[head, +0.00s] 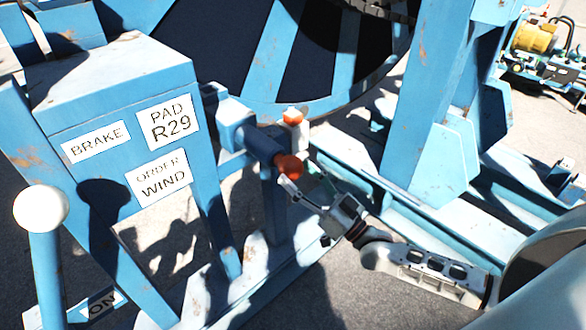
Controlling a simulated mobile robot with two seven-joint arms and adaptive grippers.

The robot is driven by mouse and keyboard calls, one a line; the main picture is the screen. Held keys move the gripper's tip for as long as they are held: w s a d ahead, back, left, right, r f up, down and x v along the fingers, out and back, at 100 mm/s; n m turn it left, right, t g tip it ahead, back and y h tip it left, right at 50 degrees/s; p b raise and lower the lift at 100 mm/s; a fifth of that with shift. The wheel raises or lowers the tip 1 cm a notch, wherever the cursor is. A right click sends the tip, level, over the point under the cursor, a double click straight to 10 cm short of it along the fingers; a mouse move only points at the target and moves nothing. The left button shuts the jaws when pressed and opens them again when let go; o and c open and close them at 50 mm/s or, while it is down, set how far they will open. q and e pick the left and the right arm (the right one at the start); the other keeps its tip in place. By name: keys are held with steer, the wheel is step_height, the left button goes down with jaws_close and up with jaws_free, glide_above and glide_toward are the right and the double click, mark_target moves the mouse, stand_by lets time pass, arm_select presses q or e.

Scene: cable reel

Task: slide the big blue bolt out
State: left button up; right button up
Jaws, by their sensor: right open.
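The big blue bolt (262,147) sticks out from a blue housing beside the labelled box and ends in an orange-red knob (288,166). My right gripper (306,212) is open and empty, just below and to the right of the bolt's knob. One finger reaches up close to the knob; I cannot tell whether it touches. My left gripper is not in view.
A blue box (120,95) with BRAKE, PAD R29 and ORDER WIND labels stands at left. A white-balled lever (41,209) rises at lower left. The large reel (270,50) is behind. Blue frame posts (428,90) and rails lie to the right.

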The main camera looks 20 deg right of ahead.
steer(key=v, duration=0.9)
steer(key=shift+s+f, duration=0.1)
steer(key=shift+s, duration=0.05)
steer(key=s+a+f+n+g+h, duration=0.15)
steer(key=s+a+f+g, duration=0.3)
steer(key=a+f, duration=0.6)
steer(key=s+d+f+g+h, duration=0.2)
steer(key=s+f+g+h, duration=0.3)
steer(key=s+f, duration=0.5)
step_height(320, 180, down, 4)
steer(key=shift+d+f+h, duration=0.15)
steer(key=shift+d+h, duration=0.25)
steer(key=shift+h, duration=0.15)
steer(key=shift+a, duration=0.1)
